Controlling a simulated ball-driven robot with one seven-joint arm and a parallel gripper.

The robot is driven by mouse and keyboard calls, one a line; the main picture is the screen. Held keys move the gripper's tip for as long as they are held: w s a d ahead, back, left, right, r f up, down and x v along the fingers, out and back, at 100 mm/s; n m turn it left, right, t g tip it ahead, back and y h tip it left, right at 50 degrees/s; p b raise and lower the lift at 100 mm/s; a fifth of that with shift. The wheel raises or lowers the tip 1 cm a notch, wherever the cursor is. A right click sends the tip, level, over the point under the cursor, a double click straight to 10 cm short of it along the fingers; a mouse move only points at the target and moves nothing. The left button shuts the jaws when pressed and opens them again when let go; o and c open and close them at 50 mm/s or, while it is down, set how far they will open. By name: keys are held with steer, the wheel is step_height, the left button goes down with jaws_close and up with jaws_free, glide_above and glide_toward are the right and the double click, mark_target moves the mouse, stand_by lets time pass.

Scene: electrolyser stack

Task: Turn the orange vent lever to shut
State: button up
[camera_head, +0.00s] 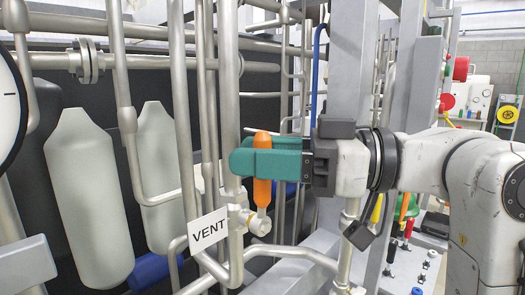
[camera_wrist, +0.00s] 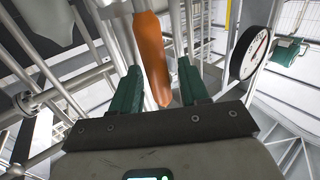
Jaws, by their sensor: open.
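The orange vent lever (camera_head: 262,188) stands upright on a small valve (camera_head: 256,223) on the grey pipework, beside a white VENT sign (camera_head: 208,230). My gripper (camera_head: 250,163) reaches in from the right, with its teal fingers at the lever's upper part. In the wrist view the lever (camera_wrist: 153,60) lies between the two spread fingers (camera_wrist: 158,88). Clear gaps show on both sides there, so the gripper is open around the lever and not clamped on it. In the head view a finger hides part of the lever.
Grey vertical pipes (camera_head: 186,120) stand close to the left of my fingertips. A grey steel column (camera_head: 352,60) stands behind my gripper. White tanks (camera_head: 85,190) are at the left. A round gauge (camera_wrist: 249,52) shows at right in the wrist view.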

jaws_close()
stand_by(0.3)
steer(key=shift+w+d, duration=0.1)
steer(key=w+d+f+m+t, duration=0.2)
steer(key=f+m+t, duration=0.1)
steer(key=m, duration=0.5)
steer(key=w+d+f+m+t, duration=0.1)
steer(key=w+f+m+t, duration=0.2)
steer(key=m+t, duration=0.3)
steer(key=w+d+f+m+t+y+p, duration=0.1)
steer(key=m+t, duration=0.4)
steer(key=m, duration=0.6)
steer(key=shift+w+d+f, duration=0.65)
steer(key=shift+d+f, duration=0.2)
steer(key=shift+f, duration=0.45)
